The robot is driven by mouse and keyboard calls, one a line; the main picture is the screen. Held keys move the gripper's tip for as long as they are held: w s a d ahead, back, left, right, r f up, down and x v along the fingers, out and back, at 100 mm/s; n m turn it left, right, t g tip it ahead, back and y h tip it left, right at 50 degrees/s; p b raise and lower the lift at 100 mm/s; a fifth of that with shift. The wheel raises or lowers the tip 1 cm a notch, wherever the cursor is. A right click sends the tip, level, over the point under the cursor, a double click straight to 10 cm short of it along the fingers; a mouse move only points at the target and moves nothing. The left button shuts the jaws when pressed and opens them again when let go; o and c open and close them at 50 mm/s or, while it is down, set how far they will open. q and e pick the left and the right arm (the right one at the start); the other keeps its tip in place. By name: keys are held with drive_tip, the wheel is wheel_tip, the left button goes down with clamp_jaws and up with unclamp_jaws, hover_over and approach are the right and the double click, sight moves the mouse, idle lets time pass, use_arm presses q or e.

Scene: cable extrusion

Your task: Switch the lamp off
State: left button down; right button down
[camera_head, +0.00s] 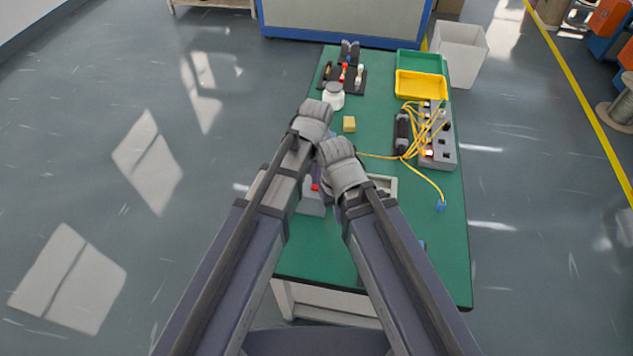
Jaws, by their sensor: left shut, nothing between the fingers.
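A small orange-red light (428,153) glows on a grey box (447,159) at the right side of the green table. I take it for the lamp; which part is its switch I cannot tell. My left gripper (314,112) is shut and empty above the table, left of its middle, well apart from the light. My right gripper (339,152) is just to the right of and nearer than the left one. Its fingers are hidden behind its own wrist. A small red part (315,187) on a grey device shows between my forearms, mostly hidden.
Yellow cables (405,157) run across the table by a black part (402,132). A yellow tray (420,73) and green tray (419,54) are at the back right.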

sight(316, 187)
use_arm(q)
drive_tip(key=shift+f+b, duration=1)
idle(0.8)
drive_tip(key=shift+r, duration=0.2)
wheel_tip(316, 187, up, 7)
drive_tip(key=p, duration=0.7)
drive_tip(key=shift+f, duration=0.1)
drive_tip(key=shift+s, duration=0.1)
